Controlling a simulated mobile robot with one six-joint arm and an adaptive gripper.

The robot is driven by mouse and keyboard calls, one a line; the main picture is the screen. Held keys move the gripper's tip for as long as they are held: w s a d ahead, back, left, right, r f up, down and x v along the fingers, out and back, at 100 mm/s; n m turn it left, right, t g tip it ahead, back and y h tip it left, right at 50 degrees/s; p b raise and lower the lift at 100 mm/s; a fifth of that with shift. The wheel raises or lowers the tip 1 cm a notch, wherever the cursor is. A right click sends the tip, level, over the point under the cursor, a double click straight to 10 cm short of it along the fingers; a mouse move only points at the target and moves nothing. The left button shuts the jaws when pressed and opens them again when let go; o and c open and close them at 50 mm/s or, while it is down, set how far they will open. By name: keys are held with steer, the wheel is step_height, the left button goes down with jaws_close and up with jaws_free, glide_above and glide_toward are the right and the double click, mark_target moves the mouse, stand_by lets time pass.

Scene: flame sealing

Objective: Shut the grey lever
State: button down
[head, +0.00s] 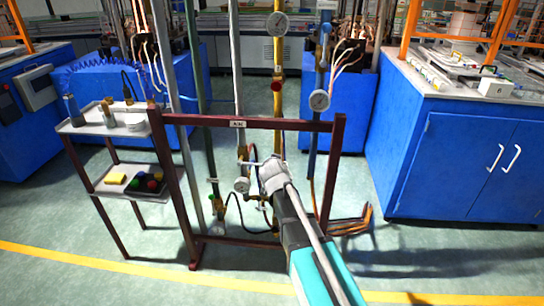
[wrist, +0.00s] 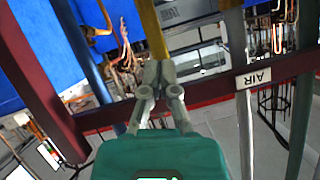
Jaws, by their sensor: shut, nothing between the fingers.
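The grey pipe (head: 238,75) runs down behind the dark red frame, by the AIR label (head: 238,124). The grey lever cannot be told apart clearly there; my gripper partly covers that area. My gripper (head: 266,162) is shut and empty in front of the pipes. In the wrist view its fingertips (wrist: 160,72) are together, before the yellow pipe (wrist: 152,28). The grey pipe (wrist: 238,50) stands to their right there, apart from them. No lever is clear in the wrist view.
The dark red frame's crossbar (head: 275,124) spans above my gripper. A round gauge (head: 242,185) hangs below the valve fitting. The yellow pipe (head: 278,60) and a blue pipe (head: 320,75) stand right of the grey pipe. A small shelf cart (head: 100,128) stands at the left.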

steer(key=shift+p+v, duration=0.4)
steer(key=shift+v, duration=1.2)
steer(key=s+d+f+g+h, duration=0.2)
steer(key=s+d+f+g, duration=0.55)
steer(key=s+d, duration=0.3)
steer(key=s+d+f+n+g+y, duration=0.1)
steer(key=s+n+g, duration=0.15)
steer(key=s, duration=0.45)
steer(key=s+d+f+n+g+y, duration=0.1)
steer(key=s+d+g, duration=0.15)
steer(key=s, duration=0.55)
step_height(320, 180, up, 13)
steer(key=p, duration=1.3)
steer(key=shift+a+f+p, duration=0.2)
steer(key=shift+a+p, duration=0.2)
steer(key=shift+a, duration=0.05)
